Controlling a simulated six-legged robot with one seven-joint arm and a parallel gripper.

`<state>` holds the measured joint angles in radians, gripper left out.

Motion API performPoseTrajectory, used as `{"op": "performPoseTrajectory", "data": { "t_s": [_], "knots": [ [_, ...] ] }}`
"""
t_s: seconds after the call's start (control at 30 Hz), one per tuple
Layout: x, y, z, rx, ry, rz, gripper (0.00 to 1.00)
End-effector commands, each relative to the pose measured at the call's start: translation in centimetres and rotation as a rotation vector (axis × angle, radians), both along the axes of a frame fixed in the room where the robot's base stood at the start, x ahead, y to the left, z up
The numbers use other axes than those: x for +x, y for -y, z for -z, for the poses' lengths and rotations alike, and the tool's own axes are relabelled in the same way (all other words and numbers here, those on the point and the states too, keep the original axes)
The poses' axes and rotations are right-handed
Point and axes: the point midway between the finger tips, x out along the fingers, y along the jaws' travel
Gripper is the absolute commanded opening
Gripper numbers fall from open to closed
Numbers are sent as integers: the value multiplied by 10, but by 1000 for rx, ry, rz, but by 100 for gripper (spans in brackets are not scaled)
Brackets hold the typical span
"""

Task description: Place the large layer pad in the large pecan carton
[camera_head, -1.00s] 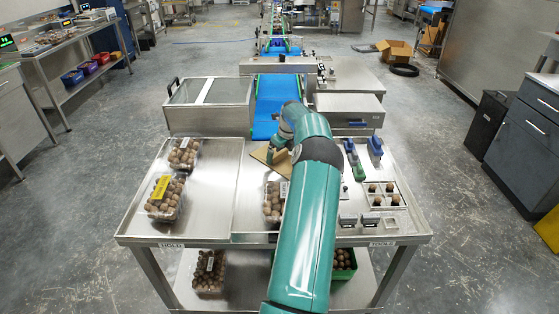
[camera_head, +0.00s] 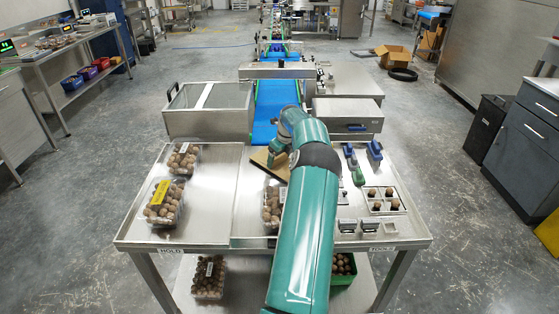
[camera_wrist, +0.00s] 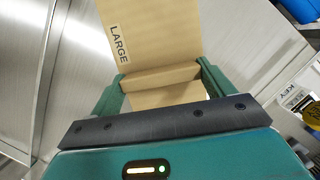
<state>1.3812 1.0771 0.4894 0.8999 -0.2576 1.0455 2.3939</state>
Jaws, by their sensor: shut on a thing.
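The large layer pad is a flat tan sheet with a black-on-white LARGE label (camera_wrist: 150,30). In the head view the pad (camera_head: 261,159) is just above or at the table's far middle; its exact height is unclear. My gripper (camera_wrist: 160,84) is shut on the pad's near edge, one green finger at each side. In the head view my gripper (camera_head: 277,156) is at the pad, partly behind my arm. A clear carton of round brown nuts (camera_head: 271,207) stands nearer, partly hidden by my arm. I cannot read which carton is pecan.
Two clear nut cartons (camera_head: 184,158) (camera_head: 160,208) stand on the left table section, the nearer with a yellow label. A divided tray (camera_head: 383,201) and small blue and green tools (camera_head: 375,150) are at right. More nuts (camera_head: 208,276) sit on the lower shelf.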

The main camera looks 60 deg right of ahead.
Motion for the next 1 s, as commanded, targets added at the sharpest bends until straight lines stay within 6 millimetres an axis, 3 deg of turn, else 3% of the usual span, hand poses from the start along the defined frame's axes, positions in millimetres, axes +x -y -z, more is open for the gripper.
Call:
{"op": "performPoseTrajectory", "data": {
  "t_s": [0.17,0.63,1.0],
  "knots": [
    [0,0,-27,-6,0,-1,56],
    [-23,-44,-83,-4,-1,0,56],
    [-47,-92,-107,-3,-1,-1,56]
  ]
}}
